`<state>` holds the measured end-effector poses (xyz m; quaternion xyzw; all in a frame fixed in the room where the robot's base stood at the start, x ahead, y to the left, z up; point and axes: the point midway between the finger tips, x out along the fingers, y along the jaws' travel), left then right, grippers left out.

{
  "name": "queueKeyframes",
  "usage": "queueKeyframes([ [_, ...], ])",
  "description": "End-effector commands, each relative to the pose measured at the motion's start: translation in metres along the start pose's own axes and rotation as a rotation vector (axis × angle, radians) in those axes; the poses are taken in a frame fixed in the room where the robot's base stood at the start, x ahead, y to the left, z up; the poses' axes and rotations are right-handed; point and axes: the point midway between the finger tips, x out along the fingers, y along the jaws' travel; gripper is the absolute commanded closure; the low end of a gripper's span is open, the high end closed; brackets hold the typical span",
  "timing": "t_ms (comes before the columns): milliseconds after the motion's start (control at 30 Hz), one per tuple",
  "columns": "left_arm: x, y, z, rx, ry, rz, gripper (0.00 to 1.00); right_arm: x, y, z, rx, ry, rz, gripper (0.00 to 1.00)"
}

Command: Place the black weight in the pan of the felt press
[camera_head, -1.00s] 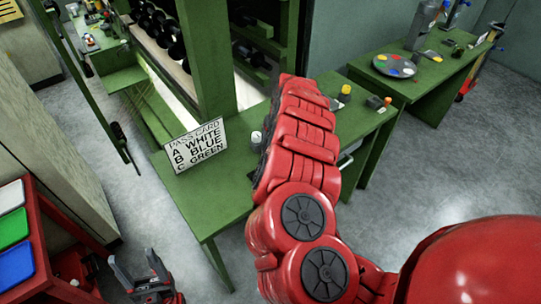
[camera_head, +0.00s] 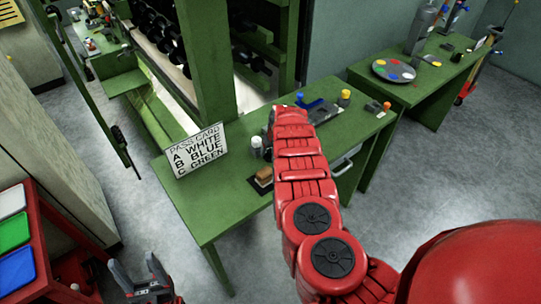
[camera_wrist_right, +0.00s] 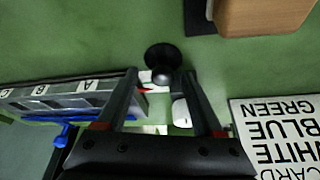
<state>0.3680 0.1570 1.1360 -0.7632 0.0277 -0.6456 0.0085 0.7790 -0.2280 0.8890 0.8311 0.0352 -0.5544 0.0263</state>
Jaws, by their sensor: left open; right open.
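A small round black piece with a greyish knob (camera_wrist_right: 162,55), which looks like the black weight, stands on the green table in the right wrist view. My right gripper (camera_wrist_right: 160,77) is open, its fingertips on either side of the knob's near side, with nothing held. In the head view my red right arm hides the weight and the gripper. A grey box lettered A, B, C (camera_wrist_right: 60,95) with a blue handle lies left in the wrist view; I cannot tell which thing is the felt press. My left gripper (camera_head: 143,280) is open and empty, low on the left.
A pass card (camera_head: 196,150) stands on the green table (camera_head: 215,205). A white bottle (camera_head: 256,142) and a brown block (camera_head: 264,174) on a dark pad are close to my right arm. Yellow-topped (camera_head: 345,95) and orange-topped (camera_head: 386,106) pieces stand at the right end.

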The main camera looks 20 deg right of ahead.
Motion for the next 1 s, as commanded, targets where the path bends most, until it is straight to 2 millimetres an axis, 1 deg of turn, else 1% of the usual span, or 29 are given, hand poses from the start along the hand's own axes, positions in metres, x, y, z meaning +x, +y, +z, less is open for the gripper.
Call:
queueKeyframes([
  [33, -0.0025, 0.0001, 0.0004, 0.000, 0.000, 0.000, 0.37, 0.0072, 0.0014, 0.0027, -0.001, -0.002, 0.001, 0.31],
  [100, -0.0031, 0.0001, 0.0005, 0.000, 0.000, 0.000, 0.37, 0.0105, -0.0004, 0.0014, -0.001, 0.000, -0.001, 0.31],
  [433, -0.0031, 0.0001, 0.0005, 0.000, 0.000, 0.000, 0.37, 0.0128, -0.0024, 0.0013, 0.001, -0.001, -0.006, 0.31],
  [567, -0.0031, 0.0001, 0.0005, 0.000, 0.000, 0.000, 0.37, 0.0128, -0.0024, 0.0014, 0.001, -0.001, -0.005, 0.55],
  [600, -0.0032, 0.0002, 0.0006, 0.000, 0.000, 0.000, 0.37, 0.0129, -0.0024, 0.0015, 0.001, -0.001, -0.005, 0.62],
  [667, -0.0032, 0.0001, 0.0006, 0.000, 0.000, 0.000, 0.37, 0.0129, -0.0024, 0.0014, 0.001, -0.001, -0.005, 0.73],
  [700, -0.0032, 0.0001, 0.0006, 0.000, 0.000, 0.000, 0.37, 0.0129, -0.0024, 0.0015, 0.001, -0.001, -0.005, 0.80],
  [767, -0.0031, 0.0002, 0.0005, 0.000, 0.000, 0.000, 0.37, 0.0129, -0.0024, 0.0015, 0.000, -0.001, -0.005, 0.91],
  [800, -0.0032, 0.0001, 0.0006, 0.000, 0.000, 0.000, 0.37, 0.0128, -0.0024, 0.0014, 0.001, -0.001, -0.005, 0.98],
  [833, -0.0031, 0.0001, 0.0005, 0.000, 0.000, 0.000, 0.37, 0.0129, -0.0024, 0.0015, 0.001, -0.001, -0.005, 1.00],
  [1000, -0.0031, 0.0001, 0.0005, 0.000, 0.000, 0.000, 0.37, 0.0129, -0.0024, 0.0015, 0.000, -0.001, -0.005, 1.00],
])
